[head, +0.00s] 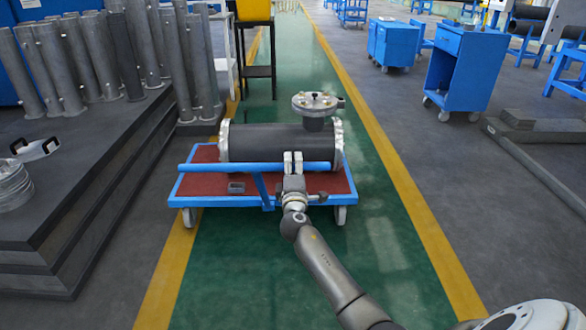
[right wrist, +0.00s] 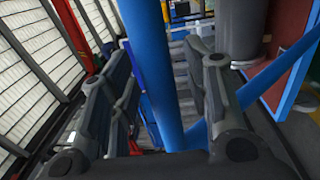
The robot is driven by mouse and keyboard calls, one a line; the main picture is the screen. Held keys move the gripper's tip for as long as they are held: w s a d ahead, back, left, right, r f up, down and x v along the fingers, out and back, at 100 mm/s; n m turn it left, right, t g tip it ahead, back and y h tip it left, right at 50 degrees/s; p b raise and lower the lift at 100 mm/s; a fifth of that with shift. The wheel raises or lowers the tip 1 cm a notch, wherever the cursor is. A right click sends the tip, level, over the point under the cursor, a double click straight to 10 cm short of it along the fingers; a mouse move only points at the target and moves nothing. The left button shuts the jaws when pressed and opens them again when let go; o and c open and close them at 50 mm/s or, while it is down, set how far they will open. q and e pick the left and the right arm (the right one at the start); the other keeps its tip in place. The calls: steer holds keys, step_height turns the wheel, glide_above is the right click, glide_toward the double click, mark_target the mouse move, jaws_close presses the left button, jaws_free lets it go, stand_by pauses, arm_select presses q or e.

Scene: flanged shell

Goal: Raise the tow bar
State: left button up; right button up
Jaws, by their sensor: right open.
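The blue tow bar (head: 225,167) runs crosswise at the near side of the cart, with a blue stem (head: 263,190) going down from it. The cart (head: 190,188) has a blue frame and a red deck. My right gripper (head: 293,160) is at the right part of the bar, its two fingers upright. In the right wrist view the blue bar (right wrist: 150,65) passes between the open fingers, with a gap on both sides. My left gripper is not in view.
A dark flanged shell (head: 265,143) lies on the cart, its flanged nozzle (head: 314,103) pointing up. Stacked grey plates (head: 90,180) with upright pipes stand at left. A blue cabinet (head: 468,65) stands at right. The green lane (head: 375,230) beside the cart is clear.

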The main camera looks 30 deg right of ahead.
jaws_close()
stand_by(0.3)
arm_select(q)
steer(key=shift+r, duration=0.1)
arm_select(e)
steer(key=shift+r, duration=0.15)
